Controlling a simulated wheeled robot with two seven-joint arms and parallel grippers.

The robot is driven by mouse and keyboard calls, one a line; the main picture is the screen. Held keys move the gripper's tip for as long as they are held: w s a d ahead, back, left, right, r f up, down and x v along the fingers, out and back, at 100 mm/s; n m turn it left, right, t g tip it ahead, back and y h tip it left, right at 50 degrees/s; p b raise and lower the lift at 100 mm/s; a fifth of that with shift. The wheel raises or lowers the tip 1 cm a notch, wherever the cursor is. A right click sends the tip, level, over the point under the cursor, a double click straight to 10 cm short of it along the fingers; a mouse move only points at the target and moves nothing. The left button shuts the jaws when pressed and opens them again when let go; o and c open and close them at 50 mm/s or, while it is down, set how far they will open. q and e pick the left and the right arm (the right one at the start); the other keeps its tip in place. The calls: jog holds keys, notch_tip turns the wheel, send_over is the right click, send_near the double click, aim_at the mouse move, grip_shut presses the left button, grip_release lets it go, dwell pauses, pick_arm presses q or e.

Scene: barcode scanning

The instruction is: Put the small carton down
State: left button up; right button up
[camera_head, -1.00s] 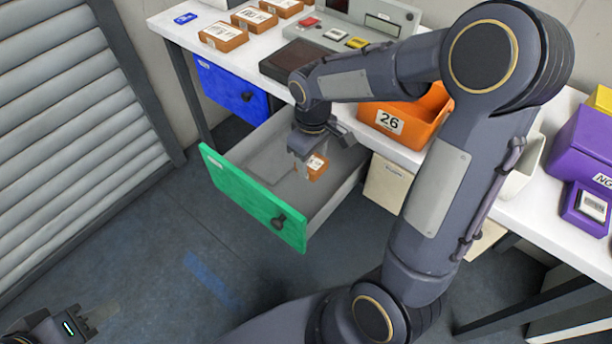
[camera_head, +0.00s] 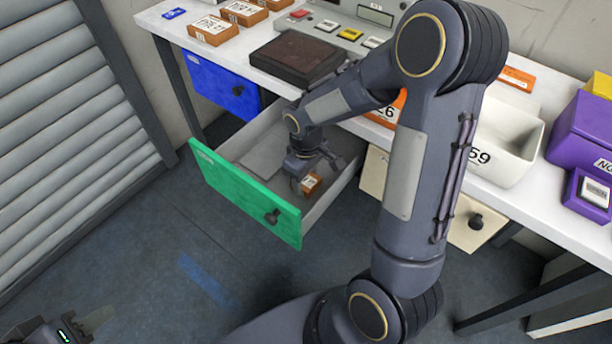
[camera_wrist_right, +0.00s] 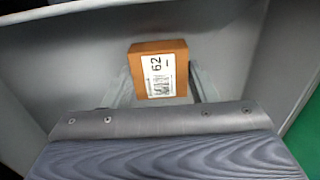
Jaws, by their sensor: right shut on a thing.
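The small carton (camera_head: 311,183) is a brown box with a white label, low inside the open green-fronted drawer (camera_head: 240,196). In the right wrist view the carton (camera_wrist_right: 158,70) shows its label, reading 62, between the two fingers. My right gripper (camera_head: 304,181) is shut on the carton, reaching down into the drawer. Whether the carton touches the drawer floor I cannot tell. My left gripper (camera_head: 92,318) is at the bottom left corner, far from the drawer; its finger opening is not clear.
The blue drawer (camera_head: 222,87) and cream drawer (camera_head: 475,222) flank the green one. Several brown cartons (camera_head: 213,30) lie on the white table, beside a dark pad (camera_head: 297,60). A white bin (camera_head: 505,142) and purple box (camera_head: 590,140) stand at right. Drawer walls surround the gripper closely.

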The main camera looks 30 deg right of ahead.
aim_at(306, 180)
jog(key=shift+f, duration=0.2)
jog(key=o, duration=1)
jog(key=shift+o, duration=0.2)
jog(key=shift+r, duration=0.1)
jog(key=shift+w+r, duration=0.1)
jog(key=shift+r, duration=0.4)
notch_tip(306, 180, up, 11)
jog(key=p, duration=0.3)
jog(key=s+a+r+m+t+y, duration=0.2)
jog(key=s+r+m, duration=0.1)
jog(key=s, duration=0.5)
jog(key=s+a+r+m+t+y, duration=0.1)
jog(key=s+a+r+m+t, duration=0.1)
jog(key=s, duration=0.7)
jog(key=shift+a+r+m+t+y, duration=0.3)
jog(key=shift+r+m+t+y, duration=0.1)
jog(key=shift+r+m+t, duration=0.45)
